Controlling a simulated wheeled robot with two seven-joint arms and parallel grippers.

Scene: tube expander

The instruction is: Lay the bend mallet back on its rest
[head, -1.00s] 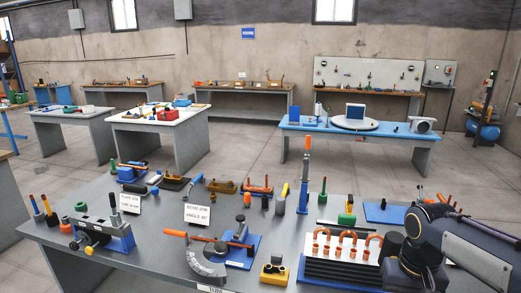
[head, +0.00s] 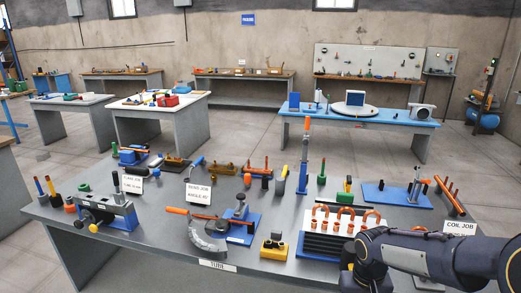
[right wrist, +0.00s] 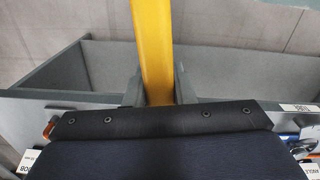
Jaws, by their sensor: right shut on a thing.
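My right gripper (right wrist: 157,88) is shut on a yellow bar, which looks like the handle of the bend mallet (right wrist: 155,45). The handle runs from between the two grey fingers to the top edge of the right wrist view; no mallet head shows. In the head view my right arm comes in from the right, low over the front right of the table (head: 140,255), and its gripper and the mallet are out of sight. I cannot tell which thing is the mallet's rest. My left gripper is not in view.
A black block with copper bends (head: 340,235) stands close to my right arm. A blue plate with pegs (head: 395,195) lies behind the arm.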

